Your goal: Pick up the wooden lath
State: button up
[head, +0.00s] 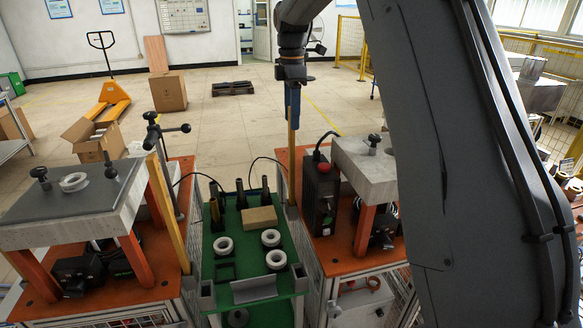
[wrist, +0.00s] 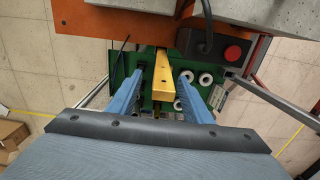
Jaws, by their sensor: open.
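One wooden lath (head: 291,165) stands upright at the far right corner of the green cart, beside the right orange table. My gripper (head: 293,112) points down directly above it, with blue fingers near its top. In the wrist view, the yellow-brown lath (wrist: 161,96) shows between the two spread fingers of my gripper (wrist: 162,77), with a visible gap on each side. A second lath (head: 168,212) leans along the left table's edge. The lower end of the first lath is partly hidden.
The green cart (head: 247,258) holds white rings, dark cylinders and a tan block (head: 259,218). A black box with a red button (head: 326,167) stands close to the lath's right. Concrete-topped presses (head: 75,205) flank the cart. Open floor lies behind.

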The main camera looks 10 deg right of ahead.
jog(key=shift+s+a+f+p, duration=0.15)
jog(key=shift+f+p, duration=0.45)
jog(key=shift+f, duration=0.6)
jog(key=shift+s+f+p, duration=0.1)
jog(key=shift+f+p, duration=0.45)
jog(key=shift+f, duration=0.65)
grip_shut()
